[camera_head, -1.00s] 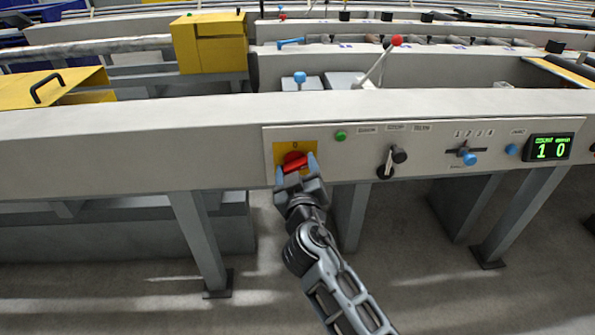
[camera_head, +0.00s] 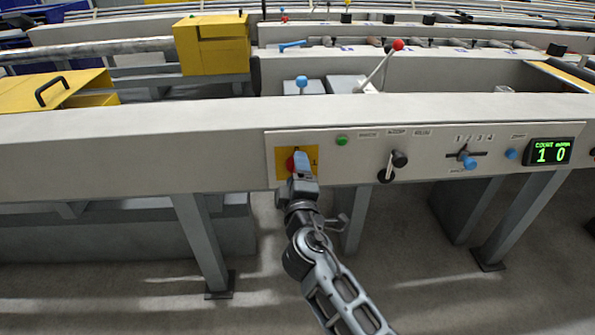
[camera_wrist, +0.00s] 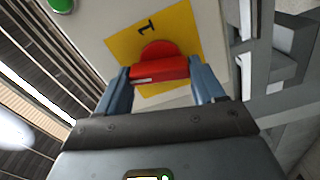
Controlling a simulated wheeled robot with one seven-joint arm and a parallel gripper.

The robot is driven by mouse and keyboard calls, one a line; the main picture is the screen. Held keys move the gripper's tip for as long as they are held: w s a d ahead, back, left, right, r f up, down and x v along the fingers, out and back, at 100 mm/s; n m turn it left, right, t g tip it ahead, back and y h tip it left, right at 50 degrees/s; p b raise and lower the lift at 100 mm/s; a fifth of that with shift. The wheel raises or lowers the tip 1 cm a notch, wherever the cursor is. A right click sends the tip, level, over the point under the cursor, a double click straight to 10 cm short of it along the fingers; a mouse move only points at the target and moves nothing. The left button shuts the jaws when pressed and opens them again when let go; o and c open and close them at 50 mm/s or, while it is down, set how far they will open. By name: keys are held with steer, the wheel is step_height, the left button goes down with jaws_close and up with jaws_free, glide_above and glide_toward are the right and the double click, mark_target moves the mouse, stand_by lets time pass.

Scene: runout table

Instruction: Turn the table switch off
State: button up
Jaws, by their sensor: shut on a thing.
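The table switch is a red rotary knob (camera_head: 290,164) on a yellow plate (camera_head: 281,157) at the left end of the grey control panel. My gripper (camera_head: 301,163) is at the knob and covers much of it in the head view. In the wrist view the red knob (camera_wrist: 160,68) lies crosswise between the two blue-grey fingers, which are shut on it. A white mark shows near the left end of its bar. The yellow plate (camera_wrist: 178,28) carries a "1" beyond the knob's side. No "0" label can be seen now.
To the right on the panel are a green button (camera_head: 342,140), a black-knobbed lever (camera_head: 399,159), a blue slider (camera_head: 468,161) and a lit counter (camera_head: 549,151). Table legs (camera_head: 203,240) stand below. A red-tipped lever (camera_head: 380,64) rises behind the beam.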

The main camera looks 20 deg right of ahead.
steer(key=shift+w+a+r+n, duration=0.1)
steer(key=shift+r+n, duration=0.05)
steer(key=shift+n, duration=1.05)
steer(key=shift+p, duration=0.3)
steer(key=o, duration=1)
steer(key=shift+o, duration=0.2)
steer(key=shift+f, duration=0.2)
steer(key=v, duration=0.7)
steer(key=shift+s, duration=0.35)
